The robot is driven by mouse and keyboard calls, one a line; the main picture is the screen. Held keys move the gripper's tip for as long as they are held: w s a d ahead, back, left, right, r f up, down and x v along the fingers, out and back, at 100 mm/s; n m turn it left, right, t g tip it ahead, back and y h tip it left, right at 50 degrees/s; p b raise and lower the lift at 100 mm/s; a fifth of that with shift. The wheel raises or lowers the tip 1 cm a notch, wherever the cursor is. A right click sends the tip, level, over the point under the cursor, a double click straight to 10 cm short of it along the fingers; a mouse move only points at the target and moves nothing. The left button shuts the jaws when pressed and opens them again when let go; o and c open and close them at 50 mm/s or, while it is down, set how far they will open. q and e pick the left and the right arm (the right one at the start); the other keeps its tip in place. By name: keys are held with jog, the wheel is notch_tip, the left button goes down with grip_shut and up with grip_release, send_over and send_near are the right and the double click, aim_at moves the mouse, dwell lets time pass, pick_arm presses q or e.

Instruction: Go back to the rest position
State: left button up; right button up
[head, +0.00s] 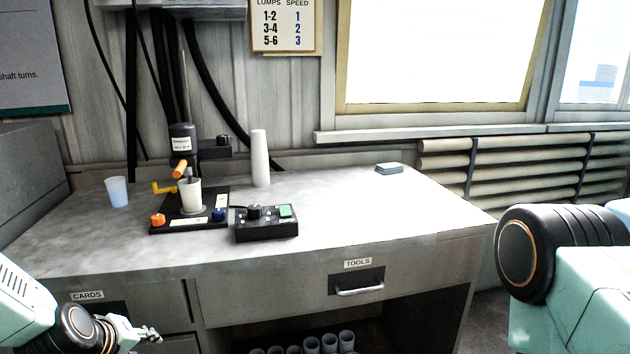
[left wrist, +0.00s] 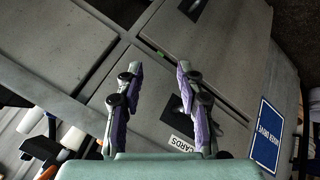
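My left gripper (head: 150,335) is at the lower left of the head view, in front of the drawer labelled CARDS (head: 86,295) and below the worktop edge. In the left wrist view its two fingers (left wrist: 160,95) stand wide apart with nothing between them. That view looks onto the grey cabinet fronts. My right arm shows at the right edge of the head view, but its gripper is outside the picture. The disperser column (head: 182,140) stands at the back left of the worktop, with a white cup (head: 190,195) at its base.
The grey worktop (head: 340,215) holds a black control box (head: 266,224), a blue-white cup (head: 117,191), a stack of white cups (head: 260,158) and blue cards (head: 389,168). The TOOLS drawer (head: 357,283) is shut. Several cups stand on the shelf below.

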pick_arm(q)
jog(key=s+d+f+m+g+b, duration=0.1)
jog(key=s+d+f+m+g, duration=0.1)
jog(key=s+f, duration=0.5)
jog(key=s+d+f+m+g+b, duration=0.2)
jog(key=s+f, duration=0.5)
jog(key=s, duration=0.8)
jog(key=s+d+f+m+g+b, duration=0.2)
jog(key=s+d+f+m, duration=0.3)
jog(key=s+f, duration=0.3)
jog(key=s+d+g, duration=0.1)
jog(key=s, duration=0.2)
jog(key=shift+g, duration=0.4)
dwell(0.5)
